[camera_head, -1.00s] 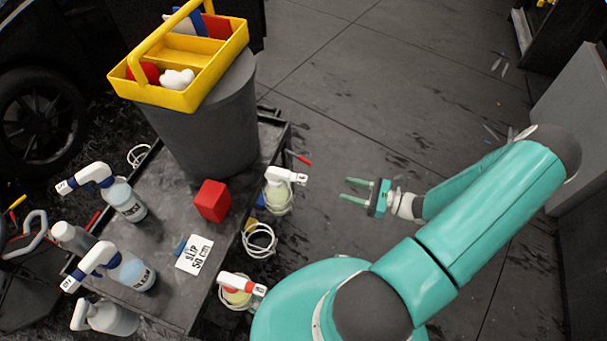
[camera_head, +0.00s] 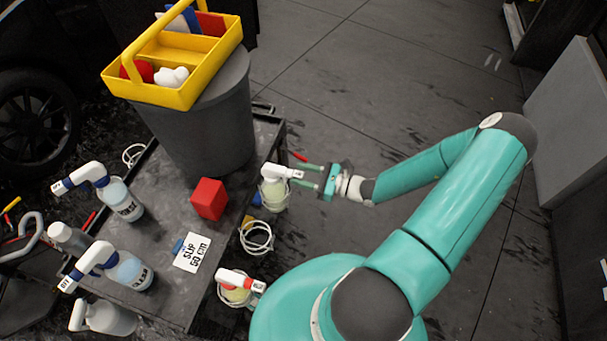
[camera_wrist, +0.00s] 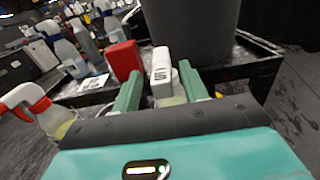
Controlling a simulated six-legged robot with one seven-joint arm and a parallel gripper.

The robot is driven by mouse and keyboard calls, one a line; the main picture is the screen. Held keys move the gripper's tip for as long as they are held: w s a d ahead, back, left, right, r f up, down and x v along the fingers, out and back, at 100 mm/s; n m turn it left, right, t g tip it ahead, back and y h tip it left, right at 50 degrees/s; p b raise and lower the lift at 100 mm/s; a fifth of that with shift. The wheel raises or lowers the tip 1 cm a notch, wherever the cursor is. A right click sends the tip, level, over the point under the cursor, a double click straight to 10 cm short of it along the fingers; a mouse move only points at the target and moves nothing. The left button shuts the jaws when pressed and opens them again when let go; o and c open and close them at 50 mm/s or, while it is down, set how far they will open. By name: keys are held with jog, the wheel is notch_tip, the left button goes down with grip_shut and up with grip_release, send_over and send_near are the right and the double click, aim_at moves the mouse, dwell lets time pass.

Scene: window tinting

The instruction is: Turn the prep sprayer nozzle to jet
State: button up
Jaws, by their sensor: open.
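A white-headed sprayer (camera_head: 274,190) with pale yellow-green liquid sits in a wire holder at the cart's right edge. Its white nozzle (camera_wrist: 162,68) shows in the wrist view with a dark marking too small to read. My gripper (camera_head: 301,175) is open and empty, its fingers pointing at this nozzle from the right. In the wrist view the nozzle appears between the two green fingers (camera_wrist: 160,85); whether they touch it I cannot tell. A red-and-white-headed sprayer (camera_head: 240,284) sits in another holder nearer the front. I cannot read which sprayer is the prep one.
The cart top (camera_head: 215,255) holds a red cube (camera_head: 209,199), a "SLIP 50 cm" card (camera_head: 192,252) and a grey bin (camera_head: 213,130) under a yellow caddy (camera_head: 215,68). Blue-collared sprayers (camera_head: 118,200) stand at left. An empty wire ring (camera_head: 257,237) hangs nearby. Floor at right is clear.

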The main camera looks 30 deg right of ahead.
grip_shut()
